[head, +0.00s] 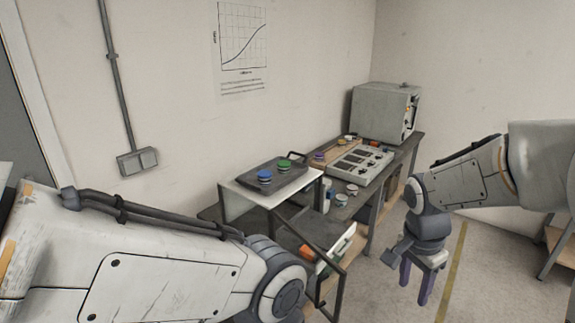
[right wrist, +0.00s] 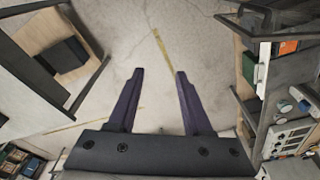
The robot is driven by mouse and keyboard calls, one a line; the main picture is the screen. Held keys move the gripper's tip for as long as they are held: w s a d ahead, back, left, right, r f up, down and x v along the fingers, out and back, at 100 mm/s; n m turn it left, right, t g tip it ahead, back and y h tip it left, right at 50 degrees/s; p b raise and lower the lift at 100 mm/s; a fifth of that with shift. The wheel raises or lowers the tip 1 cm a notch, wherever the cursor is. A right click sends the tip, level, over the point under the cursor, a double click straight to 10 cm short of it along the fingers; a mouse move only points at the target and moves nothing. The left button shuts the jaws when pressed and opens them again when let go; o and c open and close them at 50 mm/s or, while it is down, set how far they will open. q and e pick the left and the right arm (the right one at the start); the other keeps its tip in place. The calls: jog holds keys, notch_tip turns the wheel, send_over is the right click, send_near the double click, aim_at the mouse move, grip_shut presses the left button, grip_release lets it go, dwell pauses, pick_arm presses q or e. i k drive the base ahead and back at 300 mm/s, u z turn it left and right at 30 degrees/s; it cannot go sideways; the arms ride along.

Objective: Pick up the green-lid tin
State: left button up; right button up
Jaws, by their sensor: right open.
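The green-lid tin (head: 284,164) sits on a dark tray (head: 290,181) on a raised white shelf near the wall in the head view. A blue-lid tin (head: 264,177) stands on the same tray, in front and to the left of it. My right gripper (head: 414,289) is open and empty, pointing down over the floor, well to the right of the tray. In the right wrist view its two purple fingers (right wrist: 159,73) are apart with bare floor beyond. I cannot make out the green-lid tin in that view. My left arm crosses the lower left; its gripper is out of the picture.
A long bench (head: 380,186) runs behind the shelf with a control panel (head: 353,165), a grey box instrument (head: 385,112) and several small tins. A dark-framed cart with files stands under the shelf. The floor (head: 400,303) by my right gripper is clear.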

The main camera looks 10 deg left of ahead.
aim_at(283, 167)
jog(key=z, duration=0.8)
jog(key=k, duration=1.1)
jog(key=z, duration=0.75)
jog(key=i, duration=2.25)
jog(key=u, duration=0.65)
jog(key=i, duration=1.75)
jog(key=u, duration=1.15)
jog(key=i, duration=0.9)
jog(key=u, duration=1.7)
jog(key=i, duration=0.7)
jog(key=u, duration=0.65)
